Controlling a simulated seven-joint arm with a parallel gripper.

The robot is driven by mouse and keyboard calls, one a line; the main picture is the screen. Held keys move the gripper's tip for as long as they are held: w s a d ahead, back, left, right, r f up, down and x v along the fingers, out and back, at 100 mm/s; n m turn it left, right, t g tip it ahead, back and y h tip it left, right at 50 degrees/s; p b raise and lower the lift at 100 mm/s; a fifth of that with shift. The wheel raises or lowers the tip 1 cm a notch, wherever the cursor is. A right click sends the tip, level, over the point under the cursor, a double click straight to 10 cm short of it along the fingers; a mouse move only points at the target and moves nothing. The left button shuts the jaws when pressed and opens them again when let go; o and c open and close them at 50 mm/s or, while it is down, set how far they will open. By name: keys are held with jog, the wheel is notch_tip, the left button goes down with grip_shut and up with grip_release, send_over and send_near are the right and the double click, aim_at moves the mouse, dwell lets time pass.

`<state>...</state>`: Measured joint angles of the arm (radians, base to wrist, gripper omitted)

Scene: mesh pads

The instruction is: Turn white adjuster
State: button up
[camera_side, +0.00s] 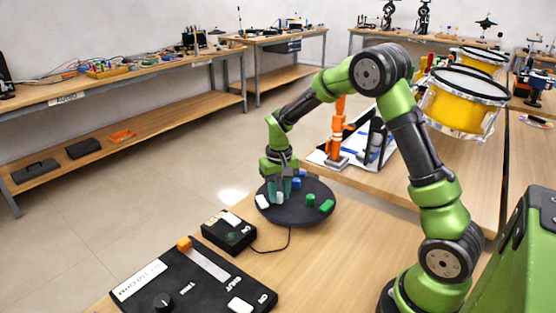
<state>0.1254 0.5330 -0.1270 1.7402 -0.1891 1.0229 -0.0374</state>
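A round black disc (318,213) lies on the wooden table and carries several small coloured pieces. A white piece (262,201) is at its left edge. Another small white piece (280,197) shows at the fingertips of my gripper. I cannot tell which of these is the white adjuster. My gripper (279,192) points down over the left part of the disc, with its teal fingers on either side of or just above that second white piece. Whether the fingers touch it is too small to tell.
Blue pieces (297,183) and green pieces (326,206) stand on the disc right of my gripper. A small black box (228,236) with a cable is in front left. A black panel (200,290) with an orange-knobbed slider (184,243) and a black dial (162,302) lies nearer.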

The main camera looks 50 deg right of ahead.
aim_at(278, 193)
jog(key=o, duration=0.4)
notch_tip(278, 193, up, 17)
jog(key=shift+f, duration=0.1)
dwell(0.4)
jog(key=s+a+t, duration=0.2)
jog(key=s+a, duration=0.2)
jog(key=s, duration=0.2)
jog(key=s+a+r+n+t+y, duration=0.1)
jog(key=s+a+t, duration=0.1)
jog(key=s+a, duration=0.2)
jog(key=s+a+n+t+y, duration=0.1)
jog(key=s+a+t, duration=0.2)
jog(key=s, duration=0.6)
jog(key=shift+a+r, duration=0.15)
jog(key=shift+a, duration=0.35)
jog(key=shift+a+r, duration=0.15)
jog(key=shift+a, duration=0.35)
grip_shut()
